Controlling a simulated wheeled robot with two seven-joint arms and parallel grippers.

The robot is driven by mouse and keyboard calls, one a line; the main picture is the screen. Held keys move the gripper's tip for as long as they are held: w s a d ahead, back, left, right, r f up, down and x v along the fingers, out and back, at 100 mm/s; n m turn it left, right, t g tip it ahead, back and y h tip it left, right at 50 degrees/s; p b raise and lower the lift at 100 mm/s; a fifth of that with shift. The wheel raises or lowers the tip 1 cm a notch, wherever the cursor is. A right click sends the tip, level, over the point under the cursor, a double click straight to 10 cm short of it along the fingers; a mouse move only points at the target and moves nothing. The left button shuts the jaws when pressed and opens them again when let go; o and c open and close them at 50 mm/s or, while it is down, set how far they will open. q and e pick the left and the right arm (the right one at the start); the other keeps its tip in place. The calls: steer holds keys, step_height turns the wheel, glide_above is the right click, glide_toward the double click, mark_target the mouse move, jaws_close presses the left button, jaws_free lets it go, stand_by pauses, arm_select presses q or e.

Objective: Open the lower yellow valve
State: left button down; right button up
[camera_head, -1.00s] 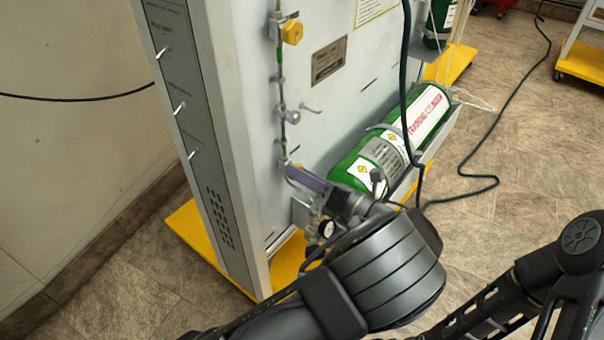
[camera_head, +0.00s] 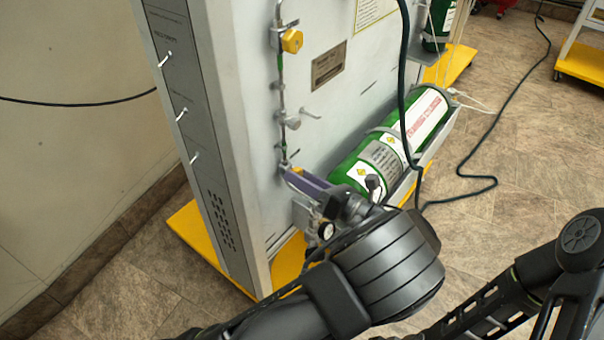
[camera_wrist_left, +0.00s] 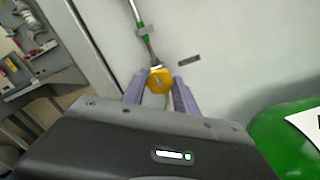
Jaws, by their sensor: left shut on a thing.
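The lower yellow valve (camera_wrist_left: 160,80) is a yellow knob at the end of a thin pipe on the grey panel. In the left wrist view it sits between the tips of my left gripper (camera_wrist_left: 159,95), whose purple fingers are on either side of it. In the head view the left gripper (camera_head: 297,178) is at the lower part of the panel and shut on the knob, with only a bit of yellow (camera_head: 298,170) showing. The upper yellow valve (camera_head: 291,41) is higher on the same pipe. My right gripper is not in view.
A green cylinder (camera_head: 350,172) lies in a grey cradle to the right of the left gripper. A dark hose (camera_head: 403,100) hangs in front of it. A metal lever valve (camera_head: 293,123) is above.

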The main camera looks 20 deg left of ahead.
arm_select(q)
steer(key=shift+n+p, duration=0.85)
steer(key=shift+n, duration=1.45)
steer(key=c, duration=0.9)
jaws_free()
steer(key=shift+c, duration=0.2)
steer(key=v, duration=0.8)
steer(key=shift+p, duration=0.45)
